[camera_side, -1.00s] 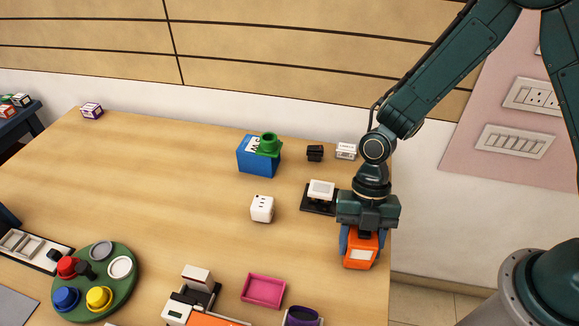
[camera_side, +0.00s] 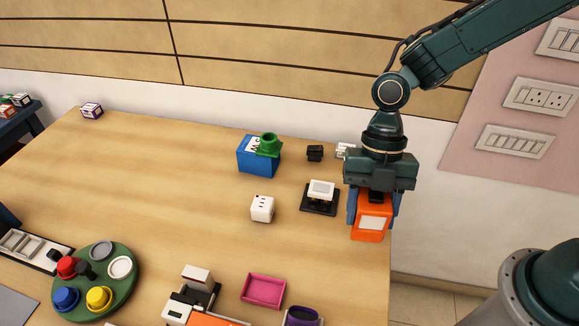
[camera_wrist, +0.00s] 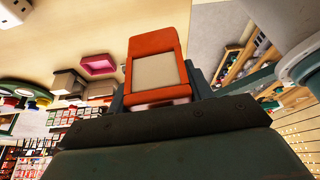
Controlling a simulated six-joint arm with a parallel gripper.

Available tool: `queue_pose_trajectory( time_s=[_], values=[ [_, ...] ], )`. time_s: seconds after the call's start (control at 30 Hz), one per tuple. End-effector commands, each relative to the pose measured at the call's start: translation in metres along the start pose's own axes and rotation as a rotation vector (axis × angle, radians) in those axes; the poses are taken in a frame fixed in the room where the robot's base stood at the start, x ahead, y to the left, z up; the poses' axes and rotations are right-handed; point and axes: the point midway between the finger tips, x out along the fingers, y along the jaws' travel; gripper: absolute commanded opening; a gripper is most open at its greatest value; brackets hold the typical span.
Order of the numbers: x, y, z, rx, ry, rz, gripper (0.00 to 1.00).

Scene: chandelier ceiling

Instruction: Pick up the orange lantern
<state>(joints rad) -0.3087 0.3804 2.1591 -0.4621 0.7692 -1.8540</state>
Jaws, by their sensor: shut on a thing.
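The orange lantern (camera_side: 371,222) has a pale panel on its front and a dark top. My gripper (camera_side: 374,205) is shut on it, with blue fingers on both sides of its upper part. The lantern is upright and near the right edge of the table in the side view; it looks raised above the table. In the wrist view the lantern (camera_wrist: 157,68) stands out past the gripper, its pale panel facing the camera. The fingers are mostly hidden there.
A black stand with a white block (camera_side: 320,196) is just left of the lantern. A white socket cube (camera_side: 262,208), a blue box (camera_side: 258,156) with a green piece, and a pink tray (camera_side: 263,290) stand further left. A green round tray (camera_side: 120,292) holds coloured pieces.

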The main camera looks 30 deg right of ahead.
Motion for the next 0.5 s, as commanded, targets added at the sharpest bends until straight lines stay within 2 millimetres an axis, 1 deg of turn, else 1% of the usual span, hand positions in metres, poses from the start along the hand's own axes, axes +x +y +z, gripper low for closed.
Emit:
queue_pose_trajectory(
  time_s=[0.03,0.2,0.33,0.5],
  values=[
    [-0.011,0.001,-0.004,-0.003,-0.003,0.006,0.14],
    [-0.044,0.001,-0.018,-0.004,-0.004,0.005,0.14],
    [-0.063,0.001,-0.026,-0.002,-0.003,0.004,0.14],
    [-0.080,0.001,-0.033,-0.001,-0.001,0.003,0.14]
  ],
)
